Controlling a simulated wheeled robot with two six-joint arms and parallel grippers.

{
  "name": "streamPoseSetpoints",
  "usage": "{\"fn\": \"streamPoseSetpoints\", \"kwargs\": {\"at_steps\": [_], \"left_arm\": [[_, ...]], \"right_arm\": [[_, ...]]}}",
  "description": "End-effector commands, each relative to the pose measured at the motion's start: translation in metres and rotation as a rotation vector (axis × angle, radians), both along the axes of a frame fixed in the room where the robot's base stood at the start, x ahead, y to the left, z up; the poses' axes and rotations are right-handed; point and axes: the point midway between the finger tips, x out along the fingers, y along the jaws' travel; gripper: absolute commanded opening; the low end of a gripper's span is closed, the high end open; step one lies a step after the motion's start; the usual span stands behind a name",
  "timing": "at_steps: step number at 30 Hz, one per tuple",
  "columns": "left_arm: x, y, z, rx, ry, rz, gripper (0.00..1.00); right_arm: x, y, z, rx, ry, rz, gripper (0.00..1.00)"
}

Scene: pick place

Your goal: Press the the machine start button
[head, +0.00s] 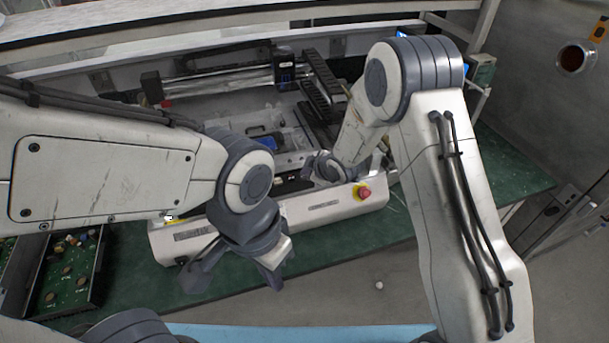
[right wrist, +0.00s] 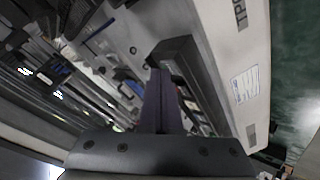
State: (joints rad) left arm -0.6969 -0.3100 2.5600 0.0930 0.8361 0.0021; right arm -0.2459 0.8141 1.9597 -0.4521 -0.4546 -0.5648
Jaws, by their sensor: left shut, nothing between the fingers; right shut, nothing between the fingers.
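The machine (head: 322,207) is a long white unit with a low front panel on a green bench. I cannot make out a separate start button. My right gripper (right wrist: 160,100) is shut and empty in the right wrist view, over the machine's inner side behind the white panel. In the head view its fingers are largely hidden. My left gripper (head: 272,277) is shut and empty, pointing down in front of the machine's front panel, left of the red knob.
A dark tray of green circuit boards (head: 68,270) lies on the bench at left. A rail mechanism (head: 235,80) stands behind the panel. A shelf (head: 180,22) runs across the top. The bench's right part (head: 515,165) is mostly clear.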

Motion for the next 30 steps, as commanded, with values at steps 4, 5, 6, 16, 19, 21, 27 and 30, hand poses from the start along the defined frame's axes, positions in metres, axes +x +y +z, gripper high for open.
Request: {"fn": "streamPoseSetpoints", "kwargs": {"at_steps": [4, 5, 6, 16, 19, 21, 27, 30], "left_arm": [[0.0, 0.0, 0.0, 0.0, 0.0, 0.0, 0.0], [0.0, 0.0, 0.0, 0.0, 0.0, 0.0, 0.0], [0.0, 0.0, 0.0, 0.0, 0.0, 0.0, 0.0], [0.0, 0.0, 0.007, 0.0, 0.0, 0.0, 0.0], [0.0, 0.0, 0.01, 0.0, 0.0, 0.0, 0.0], [0.0, 0.0, 0.011, 0.0, 0.0, 0.0, 0.0], [0.0, 0.0, 0.01, 0.0, 0.0, 0.0, 0.0], [0.0, 0.0, 0.011, 0.0, 0.0, 0.0, 0.0]], "right_arm": [[0.0, 0.0, 0.0, -0.001, 0.001, 0.0, 0.0], [0.0, 0.0, -0.001, -0.001, 0.001, 0.0, 0.0], [0.0, 0.0, -0.001, -0.001, 0.001, 0.0, 0.0], [0.0, 0.0, 0.01, 0.0, 0.0, 0.0, 0.0], [0.0, 0.0, 0.015, 0.0, 0.0, 0.0, 0.0], [0.0, 0.0, 0.016, 0.0, 0.0, 0.0, 0.0], [0.0, 0.0, 0.015, -0.001, 0.001, 0.0, 0.0], [0.0, 0.0, 0.016, 0.0, 0.0, 0.0, 0.0]]}}
